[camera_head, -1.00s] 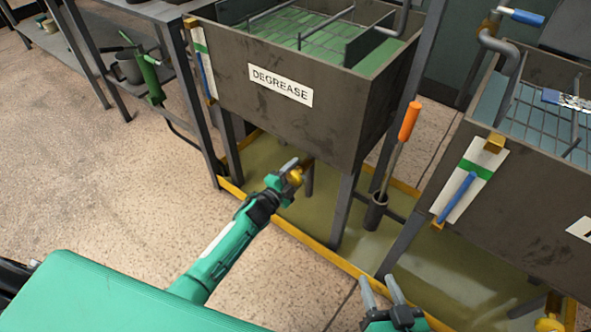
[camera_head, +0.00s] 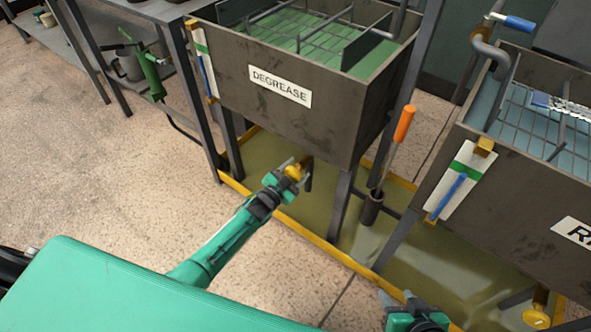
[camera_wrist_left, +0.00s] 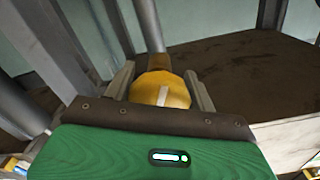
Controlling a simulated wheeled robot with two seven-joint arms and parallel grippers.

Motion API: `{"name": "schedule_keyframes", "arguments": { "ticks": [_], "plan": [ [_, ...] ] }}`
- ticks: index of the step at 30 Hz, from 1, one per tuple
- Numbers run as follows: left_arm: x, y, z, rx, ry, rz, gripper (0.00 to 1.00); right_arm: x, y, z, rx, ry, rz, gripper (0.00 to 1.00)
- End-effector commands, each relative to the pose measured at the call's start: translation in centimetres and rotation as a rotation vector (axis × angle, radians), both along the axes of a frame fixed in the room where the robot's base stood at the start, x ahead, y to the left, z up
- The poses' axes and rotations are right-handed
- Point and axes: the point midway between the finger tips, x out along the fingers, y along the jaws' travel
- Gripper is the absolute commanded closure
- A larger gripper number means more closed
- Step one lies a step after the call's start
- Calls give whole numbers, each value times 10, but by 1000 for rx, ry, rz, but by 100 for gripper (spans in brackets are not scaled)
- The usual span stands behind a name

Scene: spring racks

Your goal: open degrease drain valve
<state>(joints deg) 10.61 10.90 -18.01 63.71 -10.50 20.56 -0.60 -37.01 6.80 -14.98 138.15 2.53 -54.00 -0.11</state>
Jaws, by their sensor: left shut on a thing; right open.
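The degrease tank (camera_head: 330,113) is a dark metal box with a DEGREASE label (camera_head: 280,86) on its front. Its drain valve has a yellow knob (camera_head: 293,172) low under the tank. My left gripper (camera_head: 291,168) is shut on this knob. In the left wrist view the round yellow knob (camera_wrist_left: 160,88), with a pale bar mark, sits between the two fingers, in front of a grey pipe (camera_wrist_left: 147,25). My right gripper (camera_head: 398,300) is open and empty at the bottom of the head view, partly cut off by the edge.
A yellow-edged drip tray (camera_head: 262,160) lies under the tanks. A second tank (camera_head: 530,190) stands at right with its own yellow knob (camera_head: 537,318). An orange-handled tool (camera_head: 404,125) stands in a holder between them. The floor at left (camera_head: 100,180) is clear.

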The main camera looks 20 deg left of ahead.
Motion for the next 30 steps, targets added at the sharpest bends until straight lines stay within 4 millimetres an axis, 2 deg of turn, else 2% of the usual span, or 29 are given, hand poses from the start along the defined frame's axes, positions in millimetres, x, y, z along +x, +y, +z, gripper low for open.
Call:
{"name": "schedule_keyframes", "arguments": {
  "ticks": [18,19,22,30],
  "plan": [
    [0,1,-2,-41,18,1,67,-2,-4,0,-13,23,-3,56],
    [0,1,-2,-41,18,1,42,-2,-4,0,-13,23,-3,56],
    [0,0,-1,-41,18,1,23,-2,-4,0,-13,23,-3,56],
    [-1,0,-1,-42,16,0,23,-2,-4,0,-12,21,-3,56]
  ]
}}
